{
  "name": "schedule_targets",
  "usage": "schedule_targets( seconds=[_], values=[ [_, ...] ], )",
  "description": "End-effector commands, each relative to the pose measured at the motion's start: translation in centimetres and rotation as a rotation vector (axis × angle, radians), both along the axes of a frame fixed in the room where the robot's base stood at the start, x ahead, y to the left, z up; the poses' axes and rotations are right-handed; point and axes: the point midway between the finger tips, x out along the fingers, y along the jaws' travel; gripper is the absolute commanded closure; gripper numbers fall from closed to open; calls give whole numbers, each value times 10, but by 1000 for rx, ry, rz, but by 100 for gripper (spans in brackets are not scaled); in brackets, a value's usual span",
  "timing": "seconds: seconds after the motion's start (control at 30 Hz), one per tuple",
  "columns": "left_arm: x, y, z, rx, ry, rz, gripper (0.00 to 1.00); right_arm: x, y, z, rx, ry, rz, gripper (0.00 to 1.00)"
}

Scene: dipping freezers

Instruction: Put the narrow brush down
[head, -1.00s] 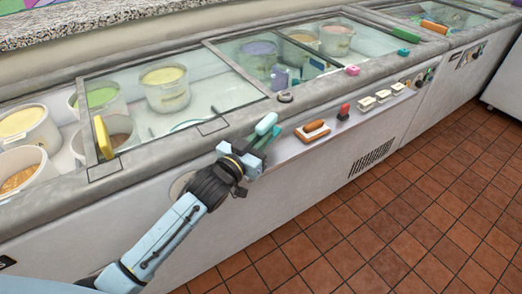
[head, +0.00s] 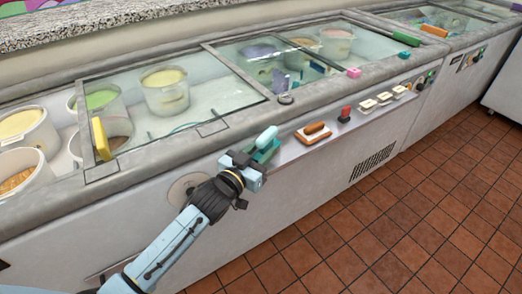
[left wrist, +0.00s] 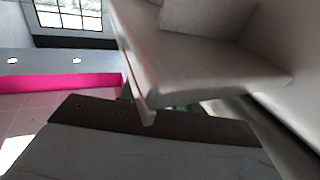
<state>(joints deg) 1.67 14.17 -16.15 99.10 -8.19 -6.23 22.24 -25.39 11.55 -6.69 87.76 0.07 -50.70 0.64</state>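The narrow brush, with a pale teal handle and a green lower part (head: 265,148), is at the left end of the freezer's front ledge. My left gripper (head: 258,160) reaches it from the lower left and appears shut on it; the fingertips are largely hidden behind the brush. Whether the brush touches the ledge cannot be told. The left wrist view does not show the brush clearly. My right gripper is in neither view.
The front ledge (head: 290,150) carries a brown-handled brush (head: 314,130), a red-topped item (head: 345,114) and several pale small blocks to the right. The tiled floor (head: 380,215) is clear.

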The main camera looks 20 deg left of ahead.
Motion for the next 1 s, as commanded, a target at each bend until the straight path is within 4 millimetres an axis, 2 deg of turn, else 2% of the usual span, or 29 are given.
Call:
schedule_targets(
  seconds=[0.37,0.57,0.8,1.0],
  values=[
    [0,0,4,1,0,0,66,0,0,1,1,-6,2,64],
    [-30,8,3,1,5,0,66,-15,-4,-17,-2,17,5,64],
    [-77,22,2,1,4,0,66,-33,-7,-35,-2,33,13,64],
    [-104,29,1,2,3,1,66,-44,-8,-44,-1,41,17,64]
  ],
)
